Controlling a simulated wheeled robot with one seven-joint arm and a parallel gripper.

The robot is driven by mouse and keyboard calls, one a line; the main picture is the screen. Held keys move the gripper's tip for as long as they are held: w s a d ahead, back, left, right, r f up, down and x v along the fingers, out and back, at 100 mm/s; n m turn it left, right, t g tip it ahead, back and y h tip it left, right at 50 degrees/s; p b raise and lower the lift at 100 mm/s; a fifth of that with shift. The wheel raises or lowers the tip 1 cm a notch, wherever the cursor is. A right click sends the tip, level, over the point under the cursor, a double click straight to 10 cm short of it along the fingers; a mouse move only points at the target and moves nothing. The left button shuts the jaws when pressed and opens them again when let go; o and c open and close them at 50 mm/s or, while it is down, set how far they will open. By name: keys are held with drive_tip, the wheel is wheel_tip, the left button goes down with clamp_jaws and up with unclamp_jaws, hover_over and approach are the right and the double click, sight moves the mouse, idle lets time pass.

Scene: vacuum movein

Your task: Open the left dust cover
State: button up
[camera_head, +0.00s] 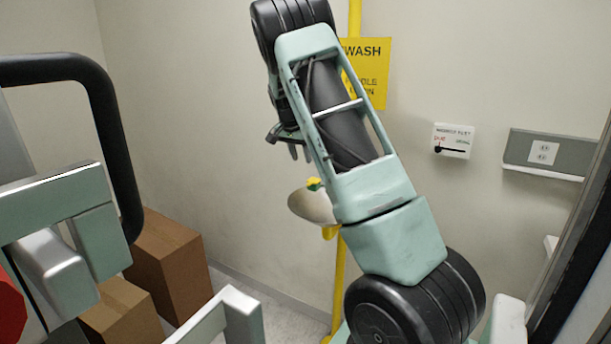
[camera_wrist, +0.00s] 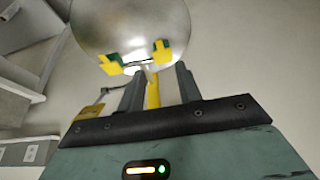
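The eyewash bowl (camera_head: 313,207) is a round metallic bowl on a yellow post (camera_head: 341,285). It also shows at the top of the wrist view (camera_wrist: 125,22). In the wrist view two yellow-and-green nozzle heads rise over the bowl, one at left (camera_wrist: 108,64) and one at right (camera_wrist: 161,54). In the head view a small yellow-and-green piece (camera_head: 314,184) shows at the bowl's rim. I cannot tell the covers' exact state. My gripper (camera_wrist: 158,80) is open and empty, its two fingers apart, pointing toward the bowl; in the head view (camera_head: 300,151) it is above the bowl.
A yellow wash sign (camera_head: 375,88) hangs behind my arm. A white panel (camera_head: 453,141) and an outlet strip (camera_head: 543,153) are on the wall at right. Brown boxes (camera_head: 168,262) stand at lower left. A dark frame edge (camera_head: 575,250) runs at right.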

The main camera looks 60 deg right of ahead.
sight(309, 183)
drive_tip(key=p+x, duration=0.2)
drive_tip(key=x, duration=0.8)
drive_tip(key=shift+f+p, duration=0.2)
drive_tip(key=shift+p, duration=0.15)
clamp_jaws()
